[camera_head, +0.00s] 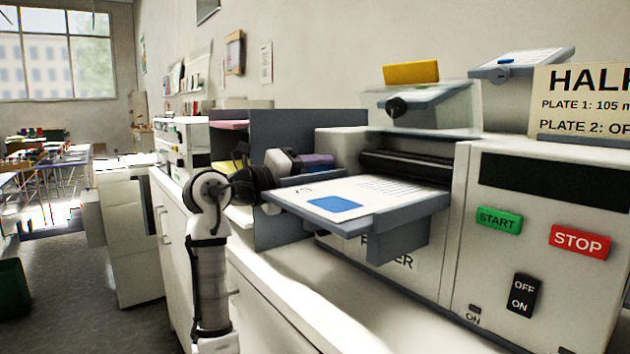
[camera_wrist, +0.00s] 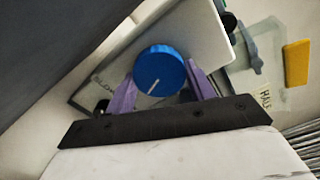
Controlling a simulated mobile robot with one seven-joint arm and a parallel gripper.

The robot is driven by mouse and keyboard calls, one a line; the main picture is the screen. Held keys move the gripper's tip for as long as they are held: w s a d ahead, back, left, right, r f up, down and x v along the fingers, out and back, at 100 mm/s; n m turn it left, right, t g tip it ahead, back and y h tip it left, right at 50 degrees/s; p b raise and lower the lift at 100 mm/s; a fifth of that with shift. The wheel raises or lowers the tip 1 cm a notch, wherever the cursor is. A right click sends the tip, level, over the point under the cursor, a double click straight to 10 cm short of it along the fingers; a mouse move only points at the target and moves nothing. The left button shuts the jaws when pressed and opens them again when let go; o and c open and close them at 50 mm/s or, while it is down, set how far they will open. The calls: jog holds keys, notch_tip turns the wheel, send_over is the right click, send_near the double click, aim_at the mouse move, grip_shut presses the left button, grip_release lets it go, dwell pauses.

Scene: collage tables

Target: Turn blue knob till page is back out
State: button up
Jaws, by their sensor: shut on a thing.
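The blue knob (camera_wrist: 160,68) is round with a white mark line that slants from upper right to lower left. In the wrist view it sits between the two purple fingers of my gripper (camera_wrist: 159,77), which is shut on it. In the head view my gripper (camera_head: 317,161) reaches behind the raised grey tray, and the knob is hidden there. A white page (camera_head: 385,196) with a blue rectangle and lines of print lies on the tray (camera_head: 345,224), in front of the dark roller (camera_head: 405,166).
A dark grey divider (camera_head: 280,130) stands beside my gripper. The machine's front carries a green START button (camera_head: 499,220), a red STOP button (camera_head: 579,242) and a black switch (camera_head: 523,296). A yellow block (camera_head: 411,72) sits on top. The white counter (camera_head: 320,290) below is clear.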

dwell(0.4)
jog(key=o, duration=1)
jog(key=b+v, duration=0.1)
jog(key=v, duration=1.3)
jog(key=shift+b, duration=0.4)
